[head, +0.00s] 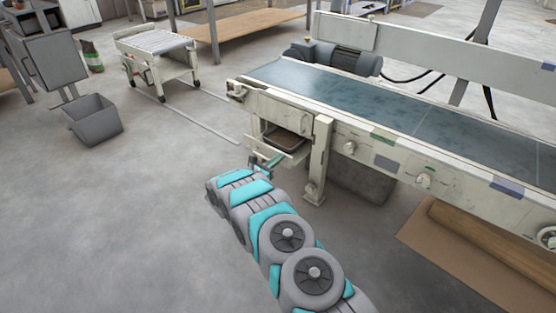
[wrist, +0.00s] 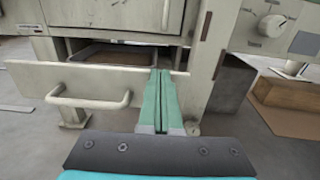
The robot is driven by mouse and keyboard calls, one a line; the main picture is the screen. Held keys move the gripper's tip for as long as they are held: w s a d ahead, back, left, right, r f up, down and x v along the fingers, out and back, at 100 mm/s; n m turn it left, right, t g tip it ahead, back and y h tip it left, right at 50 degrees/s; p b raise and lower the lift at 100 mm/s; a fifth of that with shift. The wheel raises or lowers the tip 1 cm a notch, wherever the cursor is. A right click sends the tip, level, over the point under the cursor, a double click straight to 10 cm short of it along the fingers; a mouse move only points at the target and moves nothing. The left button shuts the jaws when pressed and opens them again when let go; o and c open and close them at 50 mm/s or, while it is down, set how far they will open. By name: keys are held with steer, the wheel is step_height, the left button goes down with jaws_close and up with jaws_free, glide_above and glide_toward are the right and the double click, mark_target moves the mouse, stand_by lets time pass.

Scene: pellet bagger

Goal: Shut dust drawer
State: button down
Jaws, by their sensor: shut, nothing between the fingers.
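The dust drawer (head: 279,154) is below the near end of the conveyor and stands partly open, with its brown inside showing. In the wrist view its pale front panel (wrist: 35,82) carries a bar handle (wrist: 88,103) on the left. My gripper (wrist: 161,75) is shut and empty. Its green fingers reach to the right part of the drawer front, right of the handle. I cannot tell whether the fingertips touch the panel. In the head view my gripper (head: 262,163) is at the drawer's front, small and partly hidden by my arm.
The conveyor (head: 400,105) runs off to the right above the drawer. Its support leg (head: 319,160) stands just right of the drawer. A grey bin (head: 95,120) and a roller cart (head: 157,55) stand at the left. The floor left of the drawer is clear.

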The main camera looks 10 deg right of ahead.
steer(key=b+x, duration=0.1)
steer(key=x, duration=0.8)
steer(key=shift+f+b, duration=0.1)
steer(key=shift+b, duration=0.25)
steer(key=shift+w+d, duration=0.25)
steer(key=shift+d, duration=0.1)
